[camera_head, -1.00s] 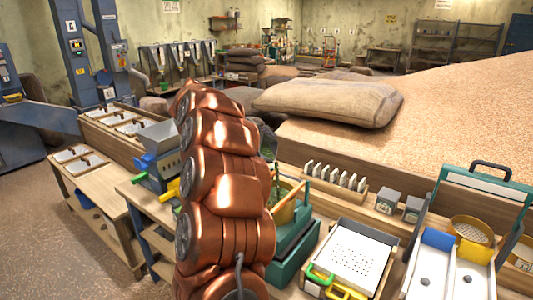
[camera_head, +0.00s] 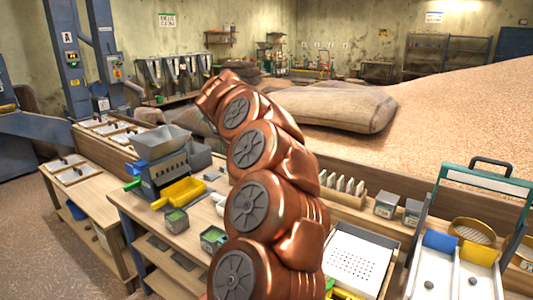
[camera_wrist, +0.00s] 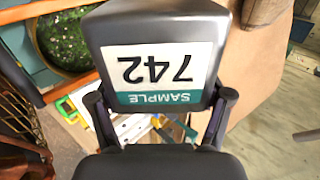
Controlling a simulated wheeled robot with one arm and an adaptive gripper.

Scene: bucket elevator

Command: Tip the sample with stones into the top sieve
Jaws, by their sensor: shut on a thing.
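A dark grey sample container (camera_wrist: 160,25) with a label reading "SAMPLE 742" fills the middle of the wrist view, its label upside down. My gripper (camera_wrist: 161,98) is shut on it, one finger on each side. The container's mouth and contents are hidden, so I cannot see stones. A round vessel (camera_wrist: 68,38) with green speckled material shows at the upper left of the wrist view, apart from the container; I cannot tell if it is the top sieve. In the head view my copper arm hides my gripper and the container.
A grey hopper machine (camera_head: 160,142) with a yellow tray (camera_head: 185,190) stands left of my arm. Small green-filled boxes (camera_head: 212,238) are beside it. A white perforated tray (camera_head: 357,262) and round sieves (camera_head: 472,231) are at right. Sacks (camera_head: 335,105) lie behind.

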